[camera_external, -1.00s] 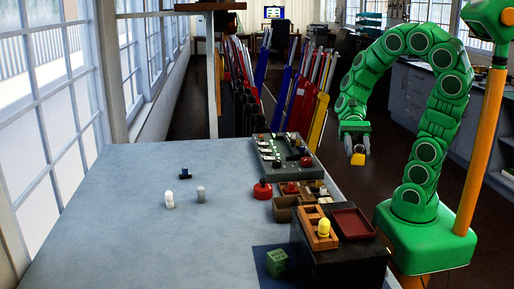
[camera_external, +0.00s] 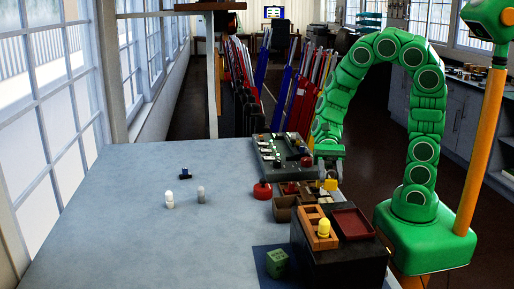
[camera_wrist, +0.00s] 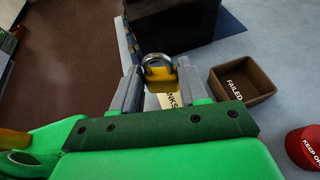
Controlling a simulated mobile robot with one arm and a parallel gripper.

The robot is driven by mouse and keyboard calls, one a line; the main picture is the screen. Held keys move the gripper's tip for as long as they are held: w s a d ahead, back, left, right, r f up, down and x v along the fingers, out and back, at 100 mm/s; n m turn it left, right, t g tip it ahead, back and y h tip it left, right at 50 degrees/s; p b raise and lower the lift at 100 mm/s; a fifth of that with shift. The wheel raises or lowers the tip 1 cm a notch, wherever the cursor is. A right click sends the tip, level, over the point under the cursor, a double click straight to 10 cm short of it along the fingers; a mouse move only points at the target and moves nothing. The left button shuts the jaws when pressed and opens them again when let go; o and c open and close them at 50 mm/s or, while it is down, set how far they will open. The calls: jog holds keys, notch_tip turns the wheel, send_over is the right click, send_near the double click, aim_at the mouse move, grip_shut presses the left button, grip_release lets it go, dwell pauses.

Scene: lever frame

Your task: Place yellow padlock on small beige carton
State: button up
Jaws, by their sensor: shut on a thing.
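The yellow padlock (camera_external: 330,185) is held between the two fingers of my gripper (camera_external: 328,178), near the right edge of the table. In the wrist view the padlock (camera_wrist: 161,77) shows its silver shackle, and both grey fingertips close on its sides. A pale beige item with dark letters ending in "NKS" (camera_wrist: 171,100) shows just below the padlock in that picture, mostly covered by the padlock and my gripper. It looks like the small beige carton, but its full shape is hidden. I cannot tell the height between the padlock and it.
An open brown box marked "FAILED" (camera_wrist: 241,84) and a red domed object (camera_wrist: 304,147) lie to the right in the wrist view. A black stand (camera_external: 345,260) carries a dark red tray (camera_external: 352,223) and an orange wooden holder (camera_external: 307,226). The table's left side is mostly clear.

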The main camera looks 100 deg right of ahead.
aim_at(328, 185)
jog(key=shift+w+f, duration=0.3)
jog(key=shift+f, duration=1.6)
jog(key=o, duration=1.2)
jog(key=shift+c, duration=0.2)
jog(key=shift+d, duration=0.1)
jog(key=v, duration=1.1)
jog(key=shift+s+d+r, duration=0.2)
jog(key=shift+d+r, duration=0.05)
jog(key=shift+r, duration=0.05)
